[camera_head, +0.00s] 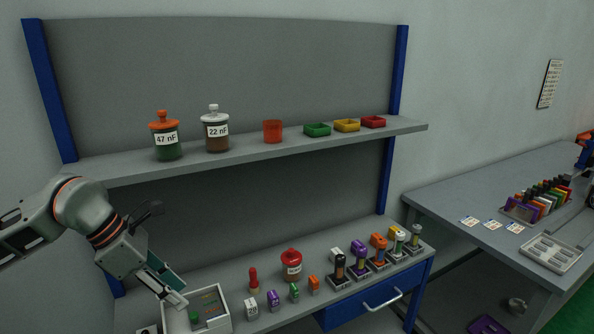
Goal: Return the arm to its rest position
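My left arm comes in from the left edge. My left gripper (172,287) points down and to the right over the lower left of the workbench. Its fingertips are close to the white tray (225,314), at the tray's upper left. A teal part shows along the gripper's far side; I cannot tell whether it is a finger or something held. The gap between the fingers is too small and angled to judge. My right gripper is not in view.
A shelf (250,152) with jars and small bins runs above the workbench. On the bench stand a red jar (291,265), several small coloured blocks and stamp-like tools. A grey side table (480,190) at right holds a rack and a metal tray (551,253).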

